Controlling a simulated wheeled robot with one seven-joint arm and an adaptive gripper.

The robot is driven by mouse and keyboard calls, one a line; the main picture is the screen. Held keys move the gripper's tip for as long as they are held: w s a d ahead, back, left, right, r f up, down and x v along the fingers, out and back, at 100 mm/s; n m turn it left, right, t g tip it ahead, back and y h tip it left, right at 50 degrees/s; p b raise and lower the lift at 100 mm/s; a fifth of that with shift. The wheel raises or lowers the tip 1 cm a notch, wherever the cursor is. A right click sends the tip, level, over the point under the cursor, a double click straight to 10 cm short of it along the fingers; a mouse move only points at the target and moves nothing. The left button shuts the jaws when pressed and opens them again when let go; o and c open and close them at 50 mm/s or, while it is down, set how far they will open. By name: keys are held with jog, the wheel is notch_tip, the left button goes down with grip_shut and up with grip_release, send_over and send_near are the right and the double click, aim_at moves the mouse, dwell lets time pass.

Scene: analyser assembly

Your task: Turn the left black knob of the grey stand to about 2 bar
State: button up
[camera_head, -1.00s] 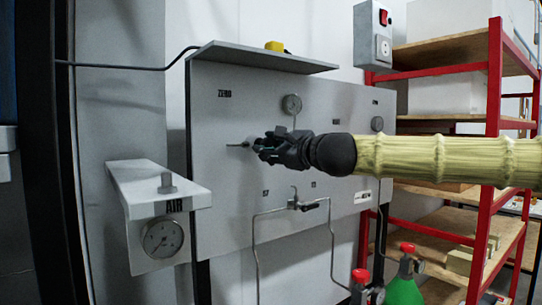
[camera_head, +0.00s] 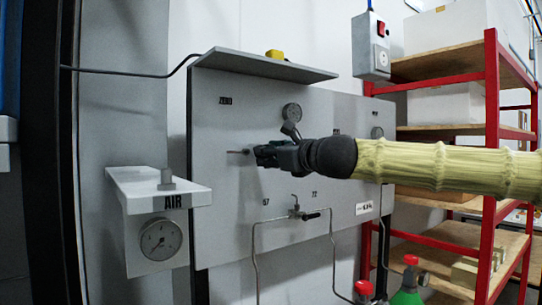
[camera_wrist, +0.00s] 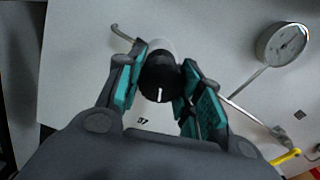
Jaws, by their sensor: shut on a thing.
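The grey stand (camera_head: 225,200) is an upright panel with a small roof. My gripper (camera_head: 266,154) reaches in from the right and hides the left black knob in the head view. In the wrist view the black knob (camera_wrist: 158,82) sits between the two teal-padded fingers of my gripper (camera_wrist: 158,88), which are shut on it. A white line on the knob's face points down in that picture. A round gauge (camera_head: 292,112) is mounted up and right of my gripper. It also shows in the wrist view (camera_wrist: 282,45), its needle too small to read surely.
A grey bracket labelled AIR (camera_head: 185,196) with a gauge (camera_head: 161,239) juts out at the left. A thin valve pipe (camera_head: 297,214) runs below my gripper. A red-framed shelf (camera_head: 489,150) and a green bottle (camera_head: 407,297) stand at the right.

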jog(key=shift+d+r, duration=0.1)
jog(key=o, duration=1)
jog(key=shift+o, duration=0.2)
jog(key=v, duration=1.2)
